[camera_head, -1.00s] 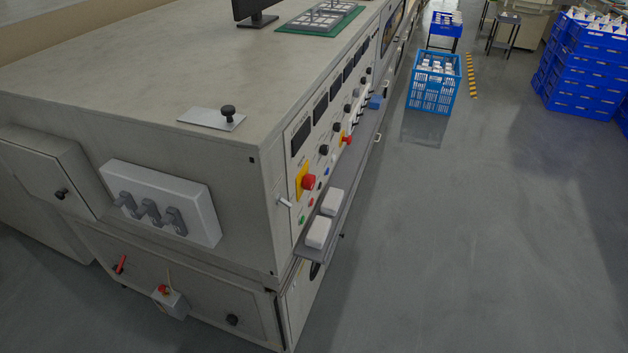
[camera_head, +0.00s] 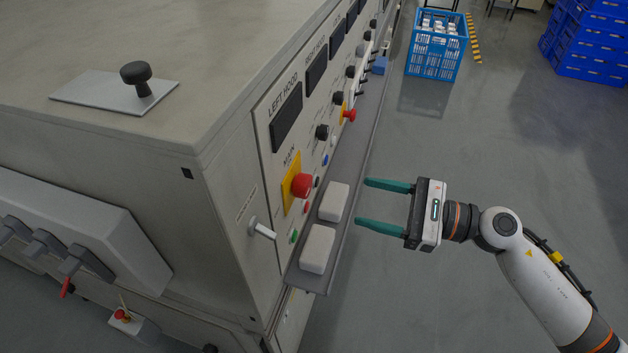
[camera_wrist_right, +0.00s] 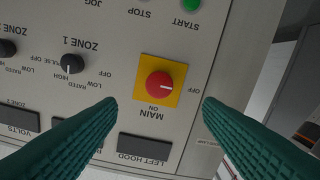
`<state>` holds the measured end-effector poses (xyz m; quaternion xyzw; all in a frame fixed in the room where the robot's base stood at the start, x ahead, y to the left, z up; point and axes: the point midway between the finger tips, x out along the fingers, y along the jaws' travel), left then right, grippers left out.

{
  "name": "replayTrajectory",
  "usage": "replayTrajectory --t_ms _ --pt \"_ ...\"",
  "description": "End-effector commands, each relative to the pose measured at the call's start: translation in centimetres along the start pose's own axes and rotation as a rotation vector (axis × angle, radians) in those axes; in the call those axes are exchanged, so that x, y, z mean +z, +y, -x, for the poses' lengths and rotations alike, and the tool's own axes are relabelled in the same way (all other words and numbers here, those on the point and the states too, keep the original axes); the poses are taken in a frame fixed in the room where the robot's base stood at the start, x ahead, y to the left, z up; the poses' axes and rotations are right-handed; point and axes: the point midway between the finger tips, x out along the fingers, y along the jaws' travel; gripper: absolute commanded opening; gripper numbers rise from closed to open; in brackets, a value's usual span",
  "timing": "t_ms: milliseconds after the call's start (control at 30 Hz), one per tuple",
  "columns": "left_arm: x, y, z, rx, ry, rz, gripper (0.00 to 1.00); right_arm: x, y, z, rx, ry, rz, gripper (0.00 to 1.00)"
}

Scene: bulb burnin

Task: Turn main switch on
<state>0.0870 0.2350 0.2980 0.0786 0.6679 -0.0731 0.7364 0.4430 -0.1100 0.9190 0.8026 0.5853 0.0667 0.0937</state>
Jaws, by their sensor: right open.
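The main switch is a red round knob on a yellow square plate, labelled MAIN, on the machine's front panel; the knob (camera_head: 301,185) is at the near end of the panel. In the right wrist view the knob (camera_wrist_right: 160,84) is upside down, with a white mark pointing right toward OFF; ON is printed beside the plate. My right gripper (camera_head: 362,202) is open and empty, to the right of the panel and apart from the knob. In the right wrist view its green fingers (camera_wrist_right: 157,110) lie on either side below the knob. My left gripper is not in view.
Two white blocks (camera_head: 334,202) (camera_head: 318,249) lie on the narrow grey shelf (camera_head: 352,153) below the panel. A toggle lever (camera_head: 262,229) sticks out near the corner. A blue crate (camera_head: 436,48) stands on the floor behind.

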Motion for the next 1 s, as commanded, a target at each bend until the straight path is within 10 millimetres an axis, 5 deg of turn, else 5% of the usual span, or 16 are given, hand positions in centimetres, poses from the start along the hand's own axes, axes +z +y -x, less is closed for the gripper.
replayTrajectory --t_ms 167,500,967,1000 --pt "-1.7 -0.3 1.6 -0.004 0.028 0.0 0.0 -0.6 0.2 -3.5 0.002 0.005 -0.003 0.61" --pt "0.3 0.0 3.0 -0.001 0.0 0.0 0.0 -0.3 0.2 -9.3 0.004 0.003 -0.007 0.61" --pt "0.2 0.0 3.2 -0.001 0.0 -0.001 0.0 -0.1 0.2 -10.5 0.005 0.001 -0.007 0.61" --pt "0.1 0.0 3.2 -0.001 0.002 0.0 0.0 -0.1 0.2 -10.5 0.005 0.001 -0.007 0.54"
